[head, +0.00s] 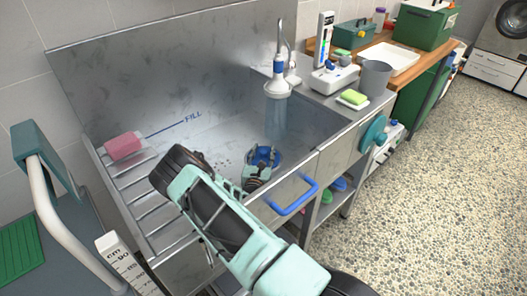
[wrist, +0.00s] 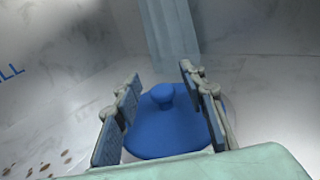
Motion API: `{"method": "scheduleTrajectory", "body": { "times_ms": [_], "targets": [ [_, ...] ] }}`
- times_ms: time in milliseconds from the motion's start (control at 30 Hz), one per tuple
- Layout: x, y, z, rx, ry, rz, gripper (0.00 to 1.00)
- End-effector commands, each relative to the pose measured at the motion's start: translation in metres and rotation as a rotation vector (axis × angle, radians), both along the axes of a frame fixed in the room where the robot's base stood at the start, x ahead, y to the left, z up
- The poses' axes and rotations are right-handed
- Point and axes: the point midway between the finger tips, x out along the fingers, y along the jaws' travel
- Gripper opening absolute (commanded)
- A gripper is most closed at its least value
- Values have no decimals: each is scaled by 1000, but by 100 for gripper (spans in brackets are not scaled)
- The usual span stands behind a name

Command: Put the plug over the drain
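The blue plug (wrist: 165,130), a round disc with a knob on top, lies on the steel sink floor in the wrist view. It also shows in the head view (head: 264,154), partly hidden by my gripper. My gripper (wrist: 160,90) is low in the sink, its fingers apart on either side of the plug. A gap shows between each finger and the knob; whether the fingers touch the disc's edge I cannot tell. In the head view my gripper (head: 260,167) reaches over the sink's front edge. The drain is not clearly visible; a pale rim shows at the plug's right.
A stream of water (head: 277,115) falls from the tap (head: 279,65) just behind the plug. The sink's front wall and blue handle (head: 292,196) are close to my arm. A pink sponge (head: 123,146) lies on the left drainboard. A grey cup (head: 374,78) stands at right.

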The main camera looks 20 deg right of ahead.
Motion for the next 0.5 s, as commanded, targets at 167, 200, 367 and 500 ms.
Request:
{"method": "scheduleTrajectory", "body": {
  "times_ms": [167, 200, 367, 500],
  "targets": [
    [-3, 1, -9, 7, 16, 0, 40],
    [-3, 1, -10, 7, 17, 0, 40],
    [-3, 1, -4, 7, 16, 0, 40],
    [-2, 2, 17, 5, 10, 0, 40]
  ]
}}
